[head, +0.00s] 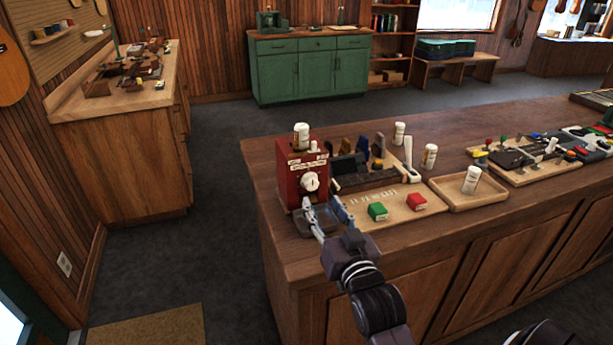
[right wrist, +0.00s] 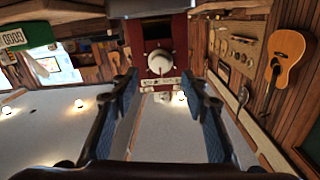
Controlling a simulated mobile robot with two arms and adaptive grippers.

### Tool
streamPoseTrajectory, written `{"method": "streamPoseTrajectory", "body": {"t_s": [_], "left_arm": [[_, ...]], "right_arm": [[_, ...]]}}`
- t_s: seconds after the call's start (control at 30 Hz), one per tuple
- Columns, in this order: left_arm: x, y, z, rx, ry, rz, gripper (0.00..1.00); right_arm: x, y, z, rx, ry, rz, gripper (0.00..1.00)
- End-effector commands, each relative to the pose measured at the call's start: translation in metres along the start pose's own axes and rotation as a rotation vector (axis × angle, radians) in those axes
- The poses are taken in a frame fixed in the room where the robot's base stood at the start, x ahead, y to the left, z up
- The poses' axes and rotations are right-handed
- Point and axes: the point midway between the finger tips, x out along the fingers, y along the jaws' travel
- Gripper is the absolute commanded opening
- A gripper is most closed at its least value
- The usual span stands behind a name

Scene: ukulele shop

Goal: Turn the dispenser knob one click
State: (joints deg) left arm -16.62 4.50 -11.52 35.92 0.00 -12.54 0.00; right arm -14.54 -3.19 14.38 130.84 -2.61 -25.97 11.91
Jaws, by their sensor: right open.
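The red dispenser (head: 288,172) stands upright at the near left corner of the long wooden counter. Its round white knob (head: 311,181) is on the front face. A white bottle (head: 301,136) stands on top of it, and a small grey tray (head: 318,219) sits at its foot. My right gripper (head: 323,206) is in front of the dispenser, open and empty, pointing at it. In the right wrist view, which is upside down, the knob (right wrist: 159,62) lies just beyond and between the two spread fingertips, apart from them. My left gripper is out of view.
A tray of tools (head: 540,170) lies farther right.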

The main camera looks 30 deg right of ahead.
Motion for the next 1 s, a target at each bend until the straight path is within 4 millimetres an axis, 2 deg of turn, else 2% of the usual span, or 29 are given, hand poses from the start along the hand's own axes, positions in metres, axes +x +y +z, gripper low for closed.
{"method": "streamPoseTrajectory", "body": {"t_s": [0.17,0.47,0.6,0.8,0.93,1.0], "left_arm": [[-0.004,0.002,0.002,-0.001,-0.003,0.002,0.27],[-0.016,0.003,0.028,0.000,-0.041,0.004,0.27],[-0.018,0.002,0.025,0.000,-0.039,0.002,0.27],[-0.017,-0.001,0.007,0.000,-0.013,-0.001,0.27],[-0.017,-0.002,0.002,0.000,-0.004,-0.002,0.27],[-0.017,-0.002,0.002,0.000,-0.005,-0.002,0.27]], "right_arm": [[0.014,-0.001,-0.002,0.000,0.000,-0.001,0.42],[0.061,-0.001,-0.002,0.000,0.001,-0.001,0.42],[0.074,0.000,-0.001,0.000,0.000,-0.001,0.42],[0.078,0.000,0.001,0.000,-0.001,-0.001,0.42],[0.078,0.000,0.001,0.000,-0.001,-0.001,0.42],[0.078,0.000,0.001,0.000,-0.001,-0.001,0.35]]}}
